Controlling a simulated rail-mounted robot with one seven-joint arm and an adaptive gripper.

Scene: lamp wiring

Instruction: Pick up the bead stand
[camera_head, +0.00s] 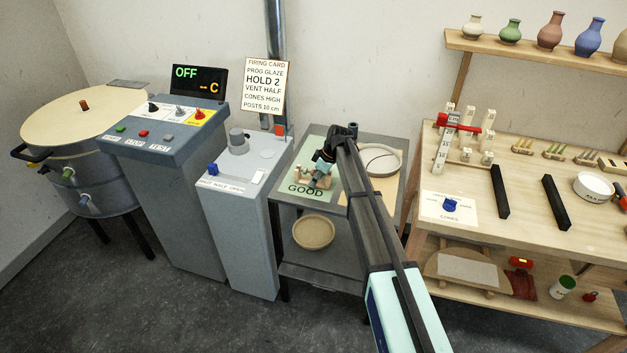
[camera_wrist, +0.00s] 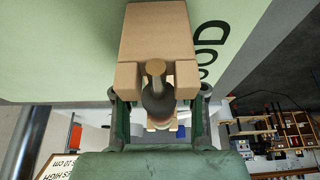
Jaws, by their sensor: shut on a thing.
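The bead stand is a tan block with upright ends and a rod. In the wrist view, the bead stand (camera_wrist: 158,40) is at top centre, with a dark round bead (camera_wrist: 158,100) on its rod. My gripper (camera_wrist: 159,98) has one finger on each side of the stand and is shut on it. In the head view, my gripper (camera_head: 322,168) is over the green GOOD mat (camera_head: 316,143) on the grey side table, and hides much of the stand. I cannot tell whether the stand touches the mat.
A round pale dish (camera_head: 380,160) lies just right of my gripper on the same table. The vent pedestal (camera_head: 238,215) stands close on the left. A wooden workbench (camera_head: 530,190) with cones, bars and a bowl is to the right. A tan bowl (camera_head: 313,232) sits on the lower shelf.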

